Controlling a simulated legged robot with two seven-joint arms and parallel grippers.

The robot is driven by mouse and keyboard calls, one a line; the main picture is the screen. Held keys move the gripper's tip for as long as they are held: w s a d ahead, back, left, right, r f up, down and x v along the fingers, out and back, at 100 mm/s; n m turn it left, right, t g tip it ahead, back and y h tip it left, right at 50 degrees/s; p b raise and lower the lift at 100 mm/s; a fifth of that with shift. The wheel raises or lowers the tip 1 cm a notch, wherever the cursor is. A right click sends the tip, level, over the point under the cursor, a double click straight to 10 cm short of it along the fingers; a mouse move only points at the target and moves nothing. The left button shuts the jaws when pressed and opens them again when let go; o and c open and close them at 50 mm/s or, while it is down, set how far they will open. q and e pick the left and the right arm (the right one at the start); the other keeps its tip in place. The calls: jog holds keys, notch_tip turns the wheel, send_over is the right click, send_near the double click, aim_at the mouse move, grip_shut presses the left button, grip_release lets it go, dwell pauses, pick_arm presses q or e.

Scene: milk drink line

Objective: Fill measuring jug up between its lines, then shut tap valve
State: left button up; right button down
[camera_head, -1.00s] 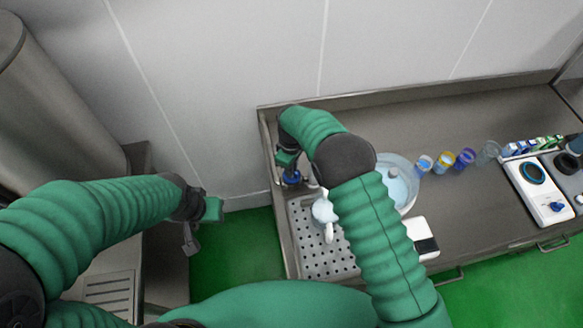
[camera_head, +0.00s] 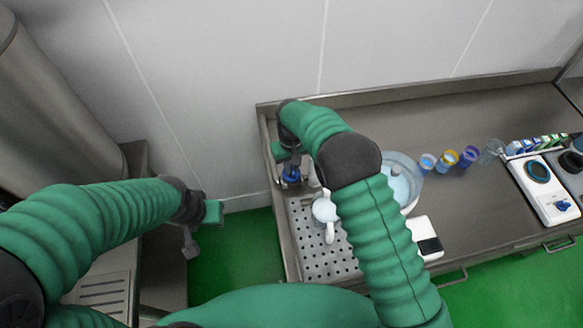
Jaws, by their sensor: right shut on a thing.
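The measuring jug (camera_head: 323,211) stands on the perforated drip tray (camera_head: 312,256) with its handle towards me. It holds something pale, but its lines and fill level cannot be read from here. The blue part of the tap valve (camera_head: 291,177) shows just above the tray's back left corner. My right gripper (camera_head: 288,160) is at the tap, shut on the tap valve and partly hidden by my own arm. The tap's spout and any stream are not clear. My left gripper (camera_head: 203,222) hangs left of the counter, away from the jug; its jaws are unclear.
A large clear bowl (camera_head: 413,168) sits behind my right forearm. A white device with a dark panel (camera_head: 427,236) lies right of the tray. Several coloured cups stand further right, near a white scale-like unit (camera_head: 546,190). The middle of the counter (camera_head: 480,215) is clear.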

jog(key=shift+w+r+m, duration=0.15)
jog(key=shift+w+m, duration=0.05)
jog(key=shift+m, duration=0.8)
jog(key=c, duration=1.7)
grip_release()
jog(key=shift+c, duration=0.2)
jog(key=shift+o, duration=1.4)
jog(key=shift+a, duration=0.1)
notch_tip(320, 180, up, 17)
jog(key=b, duration=0.2)
jog(key=shift+f+b, duration=0.2)
jog(key=shift+b, duration=0.15)
